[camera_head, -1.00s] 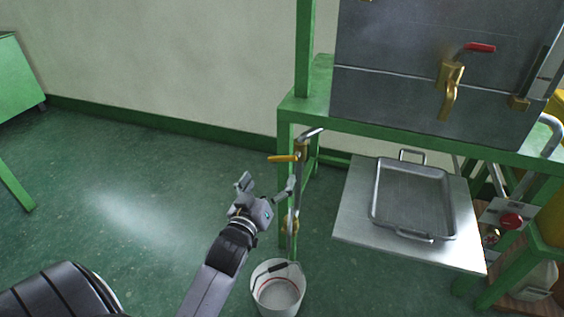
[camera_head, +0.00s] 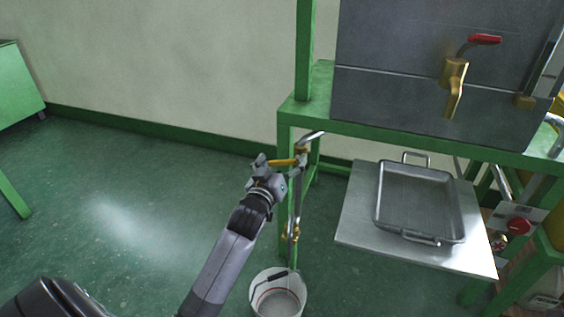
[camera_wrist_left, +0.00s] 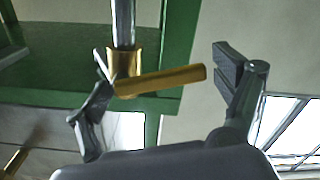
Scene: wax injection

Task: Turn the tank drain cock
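The tank drain cock has a yellow lever (camera_head: 284,162) and a brass body on a metal pipe beside the green stand's left leg. In the left wrist view the lever (camera_wrist_left: 165,81) points sideways from the brass body (camera_wrist_left: 124,72). My left gripper (camera_head: 279,172) is open at the lever. In the wrist view its fingers (camera_wrist_left: 163,80) are spread, with the lever lying across the gap between them. A gap shows between the lever's free end and the right finger; whether the left finger touches the cock cannot be told. My right gripper is out of view.
A white bucket (camera_head: 277,299) stands on the floor below the pipe. The green stand (camera_head: 400,137) carries the grey tank (camera_head: 400,95) with a red-handled brass tap (camera_head: 454,75). A metal tray (camera_head: 418,200) rests on a plate at right. The floor at left is clear.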

